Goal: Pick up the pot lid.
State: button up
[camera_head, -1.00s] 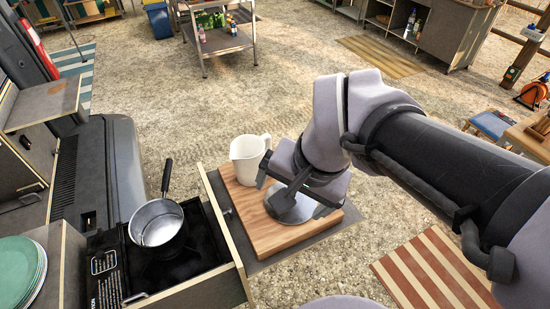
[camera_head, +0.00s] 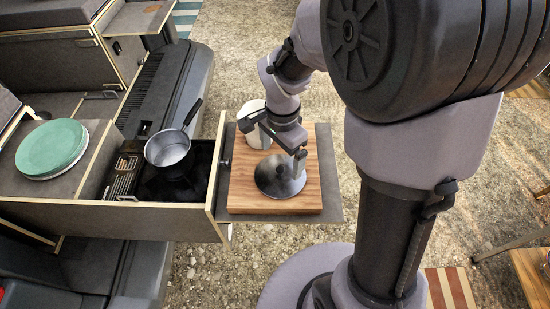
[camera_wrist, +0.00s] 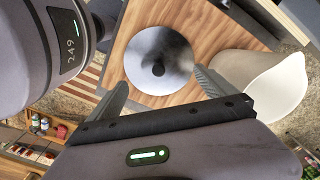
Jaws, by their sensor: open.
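The pot lid (camera_head: 275,182) is a round grey metal disc lying flat on the wooden board (camera_head: 308,196). In the wrist view the lid (camera_wrist: 150,45) shows a dark round knob at its middle. My gripper (camera_head: 272,143) is open and empty, with its fingers pointing down toward the lid. In the wrist view my gripper (camera_wrist: 163,92) has its two fingers spread wide, and the knob appears between them, a little beyond the tips. In the head view the gripper hides the far part of the lid and the knob cannot be made out.
A white pitcher (camera_head: 250,138) stands close behind the gripper on the board; in the wrist view the pitcher (camera_wrist: 275,90) is right beside one finger. Stacked plates (camera_head: 50,150) lie further left.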

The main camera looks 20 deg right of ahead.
aim_at(281, 170)
notch_tip(281, 170, down, 6)
jog(key=shift+s+a+r+b, duration=0.1)
jog(key=shift+r+b, duration=0.1)
jog(key=shift+b, duration=0.75)
jog(key=shift+s, duration=0.15)
jog(key=c, duration=1.9)
jog(key=shift+s, duration=0.15)
grip_shut()
